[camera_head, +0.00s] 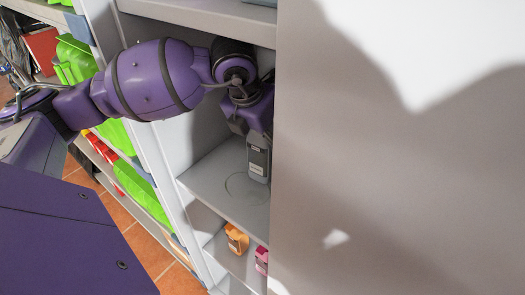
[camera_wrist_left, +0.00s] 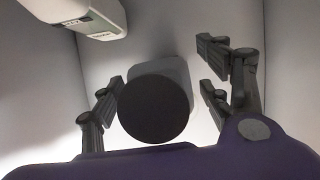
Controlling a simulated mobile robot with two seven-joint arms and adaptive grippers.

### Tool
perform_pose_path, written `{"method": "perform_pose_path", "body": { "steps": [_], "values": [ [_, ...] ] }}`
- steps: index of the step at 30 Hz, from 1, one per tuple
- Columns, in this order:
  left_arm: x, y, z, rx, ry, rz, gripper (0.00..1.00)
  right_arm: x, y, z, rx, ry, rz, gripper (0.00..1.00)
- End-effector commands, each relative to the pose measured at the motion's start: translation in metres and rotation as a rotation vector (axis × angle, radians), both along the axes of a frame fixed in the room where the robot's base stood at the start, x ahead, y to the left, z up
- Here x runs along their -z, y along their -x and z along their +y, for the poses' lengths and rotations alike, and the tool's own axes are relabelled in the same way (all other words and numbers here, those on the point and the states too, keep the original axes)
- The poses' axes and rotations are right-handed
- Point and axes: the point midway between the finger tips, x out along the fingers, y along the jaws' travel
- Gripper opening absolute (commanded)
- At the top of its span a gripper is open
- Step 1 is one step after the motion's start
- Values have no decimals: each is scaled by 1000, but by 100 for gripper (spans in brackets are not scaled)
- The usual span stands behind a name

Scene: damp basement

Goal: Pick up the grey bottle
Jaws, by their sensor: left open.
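The grey bottle (camera_head: 258,165) stands on a middle shelf of the cabinet, with a pale label on its side. In the left wrist view the bottle shows end-on as a round dark cap (camera_wrist_left: 154,108) with a grey body behind it. My left gripper (camera_head: 250,130) reaches in from the left, just above the bottle, and partly hides its top. In the wrist view the fingers of my left gripper (camera_wrist_left: 163,88) are spread on either side of the bottle, with a gap on the right. I cannot tell whether the left finger touches it. My right gripper is out of view.
A pale container with a green mark (camera_wrist_left: 78,18) is at the top left of the wrist view. An orange item (camera_head: 237,239) and a pink item (camera_head: 262,260) stand on the shelf below. A large pale panel (camera_head: 400,180) closes off the right side.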

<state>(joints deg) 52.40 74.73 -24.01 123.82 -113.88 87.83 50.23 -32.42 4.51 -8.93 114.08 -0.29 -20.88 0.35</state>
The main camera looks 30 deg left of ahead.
Motion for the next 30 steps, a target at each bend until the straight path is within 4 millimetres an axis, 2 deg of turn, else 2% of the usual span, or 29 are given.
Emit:
{"method": "perform_pose_path", "body": {
  "steps": [4, 8, 17, 30],
  "values": [
    [1, 0, 0, 0, 0, 1, 70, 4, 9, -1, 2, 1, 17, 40],
    [1, 0, 0, -1, 0, 1, 53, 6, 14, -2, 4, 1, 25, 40],
    [1, 0, 0, -1, 0, 1, 14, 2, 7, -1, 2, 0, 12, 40],
    [-6, -2, 4, -2, 0, -2, 14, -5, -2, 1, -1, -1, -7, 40]
  ]
}}
